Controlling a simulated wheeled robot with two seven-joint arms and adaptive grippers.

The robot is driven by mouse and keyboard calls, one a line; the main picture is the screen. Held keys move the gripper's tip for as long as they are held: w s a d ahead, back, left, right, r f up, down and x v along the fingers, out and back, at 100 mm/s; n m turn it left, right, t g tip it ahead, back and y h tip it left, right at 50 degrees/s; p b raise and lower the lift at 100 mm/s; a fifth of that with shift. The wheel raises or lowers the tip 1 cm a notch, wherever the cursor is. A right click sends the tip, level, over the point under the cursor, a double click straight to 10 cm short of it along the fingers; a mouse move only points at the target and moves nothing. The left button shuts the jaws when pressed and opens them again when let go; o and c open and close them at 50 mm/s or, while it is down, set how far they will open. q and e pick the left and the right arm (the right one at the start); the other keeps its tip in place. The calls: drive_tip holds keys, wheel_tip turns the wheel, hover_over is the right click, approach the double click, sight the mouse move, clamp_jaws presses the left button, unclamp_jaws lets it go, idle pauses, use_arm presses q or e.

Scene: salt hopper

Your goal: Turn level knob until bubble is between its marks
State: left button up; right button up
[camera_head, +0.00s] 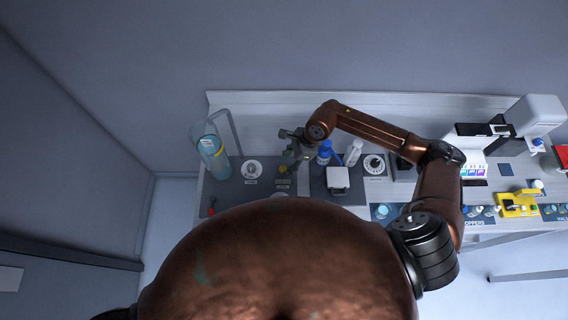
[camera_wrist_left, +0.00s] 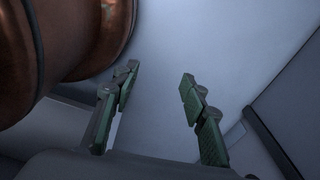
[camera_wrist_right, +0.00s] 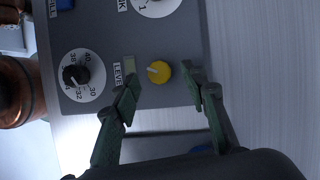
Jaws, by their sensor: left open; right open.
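The yellow level knob (camera_wrist_right: 159,71) has a white pointer line and sits on a grey panel beside the LEVEL label (camera_wrist_right: 118,75). A small pale vial window (camera_wrist_right: 129,64) lies between label and knob; its bubble and marks are too small to make out. My right gripper (camera_wrist_right: 164,82) is open, its green fingertips on either side of the knob in the picture; I cannot tell whether they touch it. In the head view the knob (camera_head: 282,169) shows small beside my right gripper (camera_head: 292,158). My left gripper (camera_wrist_left: 158,82) is open and empty, away from the bench.
A numbered dial with a black knob (camera_wrist_right: 75,76) is on the same panel, with another white dial (camera_wrist_right: 156,3) at the top edge.

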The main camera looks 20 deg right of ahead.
sight(283, 170)
drive_tip(key=shift+a+f, duration=0.3)
drive_tip(key=shift+f, duration=0.25)
use_arm(q)
drive_tip(key=shift+w+r, duration=0.35)
drive_tip(key=shift+w, duration=0.55)
use_arm(e)
drive_tip(key=shift+a+f, duration=0.2)
drive_tip(key=shift+f, duration=0.45)
use_arm(q)
drive_tip(key=shift+s, duration=0.1)
use_arm(e)
drive_tip(key=shift+c, duration=0.4)
drive_tip(key=c, duration=0.5)
clamp_jaws()
use_arm(q)
drive_tip(key=shift+s+f, duration=0.25)
drive_tip(key=shift+f, duration=0.15)
use_arm(e)
drive_tip(key=shift+s+m+t, duration=0.1)
drive_tip(key=shift+m+t, duration=0.4)
drive_tip(key=shift+m, duration=0.8)
drive_tip(key=o, duration=0.6)
unclamp_jaws()
